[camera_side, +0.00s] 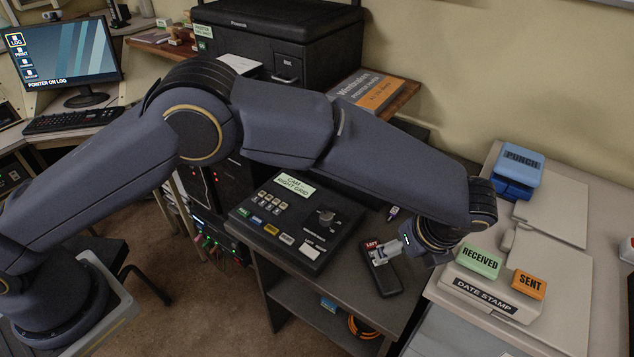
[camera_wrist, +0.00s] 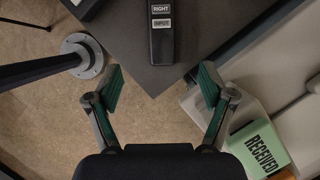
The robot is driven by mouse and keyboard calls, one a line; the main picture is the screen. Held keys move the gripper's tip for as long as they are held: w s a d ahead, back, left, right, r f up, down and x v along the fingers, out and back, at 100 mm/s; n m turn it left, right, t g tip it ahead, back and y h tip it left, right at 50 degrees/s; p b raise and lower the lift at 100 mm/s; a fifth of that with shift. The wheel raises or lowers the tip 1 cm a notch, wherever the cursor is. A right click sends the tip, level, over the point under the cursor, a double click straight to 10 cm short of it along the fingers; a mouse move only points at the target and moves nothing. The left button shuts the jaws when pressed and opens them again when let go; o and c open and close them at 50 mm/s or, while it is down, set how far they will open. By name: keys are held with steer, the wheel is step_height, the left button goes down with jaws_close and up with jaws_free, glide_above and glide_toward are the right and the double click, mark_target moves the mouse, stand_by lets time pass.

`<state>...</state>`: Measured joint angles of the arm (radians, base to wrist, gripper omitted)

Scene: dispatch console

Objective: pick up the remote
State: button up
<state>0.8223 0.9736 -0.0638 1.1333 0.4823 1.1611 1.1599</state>
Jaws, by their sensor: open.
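The remote (camera_side: 388,279) is a dark, slim block with a red label reading LEFT at its far end, lying on the grey desk in the side view. In the wrist view the remote (camera_wrist: 162,42) shows at the top centre, with labels reading RIGHT and INPUT; its far end is cut off by the frame. My gripper (camera_side: 388,251) is over or beside the remote in the side view, partly hiding it; I cannot tell the height gap. In the wrist view my gripper (camera_wrist: 160,80) is open and empty, its green-padded fingers apart, with the remote ahead of them.
The date stamp box (camera_side: 485,298) with RECEIVED (camera_side: 479,262) and SENT (camera_side: 529,285) stamps is close on the right. A metal post base (camera_wrist: 82,56) shows beside the desk corner.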

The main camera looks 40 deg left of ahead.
glide_above(382, 265)
steer(key=s+d, duration=0.2)
step_height(382, 265, down, 8)
steer(key=shift+a+r, duration=0.1)
steer(key=shift+a, duration=0.05)
steer(key=x, duration=0.5)
steer(key=shift+w+a+f, duration=0.1)
steer(key=shift+w+f, duration=0.2)
steer(key=shift+w, duration=0.05)
steer(key=c, duration=1.3)
steer(key=shift+r, duration=0.15)
